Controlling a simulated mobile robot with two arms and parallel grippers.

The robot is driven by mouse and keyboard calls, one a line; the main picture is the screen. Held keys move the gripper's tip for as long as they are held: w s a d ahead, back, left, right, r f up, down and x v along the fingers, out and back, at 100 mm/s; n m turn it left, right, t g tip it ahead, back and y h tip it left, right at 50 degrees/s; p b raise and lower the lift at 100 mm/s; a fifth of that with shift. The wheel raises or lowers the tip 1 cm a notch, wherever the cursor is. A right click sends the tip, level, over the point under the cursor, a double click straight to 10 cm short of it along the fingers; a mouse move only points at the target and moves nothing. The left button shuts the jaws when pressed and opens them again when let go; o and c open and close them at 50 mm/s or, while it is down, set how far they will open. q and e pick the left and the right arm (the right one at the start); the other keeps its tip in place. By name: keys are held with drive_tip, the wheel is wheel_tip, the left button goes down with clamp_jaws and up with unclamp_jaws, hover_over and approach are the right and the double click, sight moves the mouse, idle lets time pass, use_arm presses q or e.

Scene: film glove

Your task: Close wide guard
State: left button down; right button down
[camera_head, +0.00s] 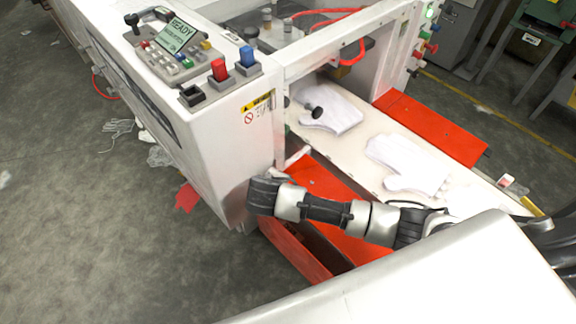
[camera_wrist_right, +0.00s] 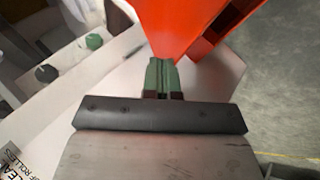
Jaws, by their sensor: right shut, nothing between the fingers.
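An orange panel, which may be the wide guard, lies along the near side of the white belt (camera_head: 355,143) in the head view (camera_head: 325,183). My right arm crosses in front of it and hides part of it. In the wrist view, orange panelling (camera_wrist_right: 185,25) fills the top middle. My right gripper (camera_wrist_right: 161,62) is shut and empty, its green fingertips at the lower end of the orange panel; I cannot tell whether they touch. In the head view the right fingers are hard to make out beside the machine's white side. My left gripper is not in view.
White gloves (camera_head: 408,163) lie on the belt. Another orange panel (camera_head: 430,125) slopes along its far side. The machine's control panel (camera_head: 175,50) reads READY, with red (camera_head: 219,70) and blue (camera_head: 247,57) switches nearby. The floor (camera_head: 90,230) at left is mostly open, with scraps near the machine.

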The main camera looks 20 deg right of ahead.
wheel_tip(320, 180, down, 8)
drive_tip(key=s+a+t+h+b, duration=0.1)
drive_tip(key=a+h+b, duration=0.1)
drive_tip(key=a+b, duration=0.1)
drive_tip(key=shift+f+b, duration=0.15)
drive_tip(key=shift+b, duration=0.3)
drive_tip(key=shift+s, duration=0.1)
